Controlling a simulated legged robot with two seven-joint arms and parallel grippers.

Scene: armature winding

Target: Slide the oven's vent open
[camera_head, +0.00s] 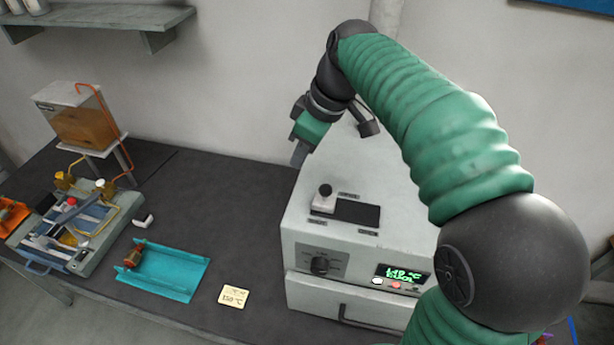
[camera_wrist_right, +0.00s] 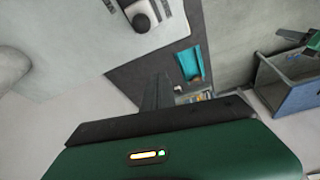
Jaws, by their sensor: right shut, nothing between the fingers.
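The oven (camera_head: 310,238) is a light grey box on the dark bench. On its top is the vent: a pale slider plate (camera_head: 322,206) with a black knob (camera_head: 325,190) at the left end of a dark slot (camera_head: 360,213). The knob also shows at the top of the right wrist view (camera_wrist_right: 142,22). My right gripper (camera_head: 299,153) is shut and empty, above and behind the oven's left rear edge, apart from the knob. Its dark fingers also show in the right wrist view (camera_wrist_right: 158,92). My left gripper is out of view.

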